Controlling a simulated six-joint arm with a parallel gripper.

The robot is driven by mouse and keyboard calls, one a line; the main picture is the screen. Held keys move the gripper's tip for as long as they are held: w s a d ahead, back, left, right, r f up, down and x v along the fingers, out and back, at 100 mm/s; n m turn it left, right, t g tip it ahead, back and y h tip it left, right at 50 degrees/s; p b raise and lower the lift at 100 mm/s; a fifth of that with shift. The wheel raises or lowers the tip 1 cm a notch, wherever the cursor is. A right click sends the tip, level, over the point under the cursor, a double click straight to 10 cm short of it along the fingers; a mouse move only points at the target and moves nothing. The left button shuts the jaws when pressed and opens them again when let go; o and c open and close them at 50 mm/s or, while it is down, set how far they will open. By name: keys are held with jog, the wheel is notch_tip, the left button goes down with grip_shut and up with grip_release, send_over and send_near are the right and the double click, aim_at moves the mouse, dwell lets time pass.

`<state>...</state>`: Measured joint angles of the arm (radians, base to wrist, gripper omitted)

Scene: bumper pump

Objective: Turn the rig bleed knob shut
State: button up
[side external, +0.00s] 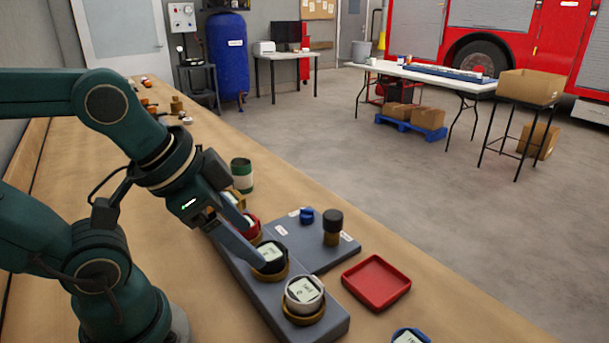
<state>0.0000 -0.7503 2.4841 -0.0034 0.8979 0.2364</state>
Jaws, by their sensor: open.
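A grey plate (290,236) on the bench carries a small blue knob (306,215), which may be the bleed knob, and a black-capped brass post (332,225). Small white labels lie beside them, too small to read. A grey block in front (262,299) holds a row of round capped pieces, among them a red-rimmed one (251,229), a black-rimmed one (269,258) and a white one (304,294). My gripper (257,248) is open, reaching down over this row, left of the blue knob and apart from it. Its fingertips overlap the red and black pieces; contact cannot be told.
An empty red tray (376,282) lies right of the plate. A blue-rimmed piece (409,336) is cut off at the bottom edge. A green-and-white cylinder (241,175) stands behind the row. Several small items sit along the far bench (215,135). The bench's right edge borders open floor.

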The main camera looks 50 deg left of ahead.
jog(key=w+r+m, duration=0.2)
jog(key=w+r, duration=0.1)
jog(key=n+h, duration=0.1)
send_over(304, 209)
jog(key=d, duration=0.2)
notch_tip(304, 209, down, 9)
jog(key=shift+n+g, duration=0.5)
jog(key=shift+g, duration=0.3)
jog(key=f, duration=0.1)
jog(key=s+a+f, duration=0.2)
jog(key=shift+a+f, duration=0.15)
jog(key=shift+f, duration=0.1)
jog(key=shift+x, duration=2.3)
jog(key=shift+w, duration=0.15)
jog(key=shift+c, duration=0.4)
